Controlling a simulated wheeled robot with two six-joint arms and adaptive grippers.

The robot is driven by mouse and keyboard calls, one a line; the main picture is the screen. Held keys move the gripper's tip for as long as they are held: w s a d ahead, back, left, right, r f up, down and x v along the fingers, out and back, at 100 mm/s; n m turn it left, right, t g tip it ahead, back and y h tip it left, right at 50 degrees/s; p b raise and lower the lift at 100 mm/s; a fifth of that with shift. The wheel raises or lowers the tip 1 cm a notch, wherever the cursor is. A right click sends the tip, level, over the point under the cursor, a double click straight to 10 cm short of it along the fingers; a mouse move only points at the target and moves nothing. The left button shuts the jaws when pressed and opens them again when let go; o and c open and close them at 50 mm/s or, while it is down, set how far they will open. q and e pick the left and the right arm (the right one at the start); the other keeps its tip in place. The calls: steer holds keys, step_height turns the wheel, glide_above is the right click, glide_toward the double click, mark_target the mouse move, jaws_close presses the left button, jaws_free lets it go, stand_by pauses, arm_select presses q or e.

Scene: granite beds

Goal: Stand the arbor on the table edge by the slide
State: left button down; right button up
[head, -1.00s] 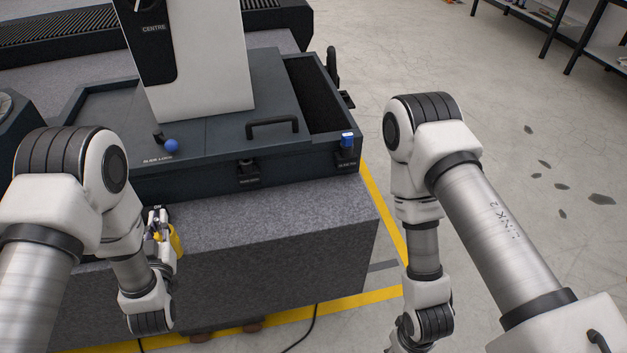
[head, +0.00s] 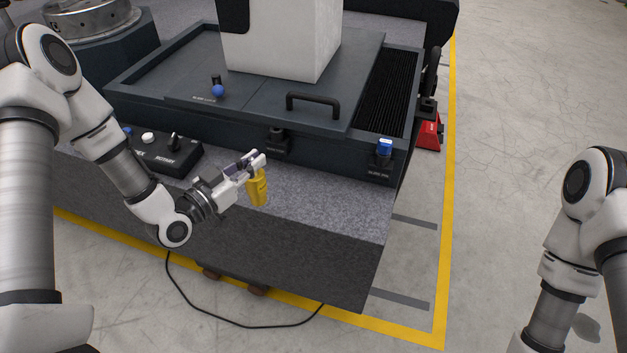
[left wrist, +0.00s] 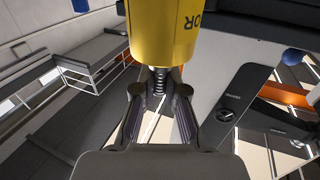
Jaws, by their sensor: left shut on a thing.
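The arbor (head: 258,190) is a yellow cylinder, roughly upright in the head view, against the strip of granite in front of the slide. My left gripper (head: 255,163) is shut on its upper end. I cannot tell whether its lower end touches the granite. In the left wrist view the arbor (left wrist: 165,35) fills the top middle, with letters ending in "OR", beyond the gripper fingers (left wrist: 160,85). The granite table edge (head: 325,222) runs along the front. The dark slide (head: 345,95) with a black handle lies behind. My right gripper is out of frame.
A black control box (head: 165,155) stands on the granite to the left of the arbor. A blue-topped pin (head: 384,148) is at the slide's front right corner. Bare granite (head: 340,200) lies right of the arbor. A black cable (head: 215,318) lies on the floor.

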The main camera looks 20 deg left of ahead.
arm_select(q)
steer(key=w+d+f, duration=0.4)
steer(key=w+d, duration=0.3)
steer(key=d, duration=0.4)
steer(key=shift+w+f+p, duration=0.35)
steer(key=shift+f+p, duration=0.05)
steer(key=shift+d, duration=0.15)
steer(key=c, duration=1.2)
jaws_free()
steer(key=shift+f, duration=0.1)
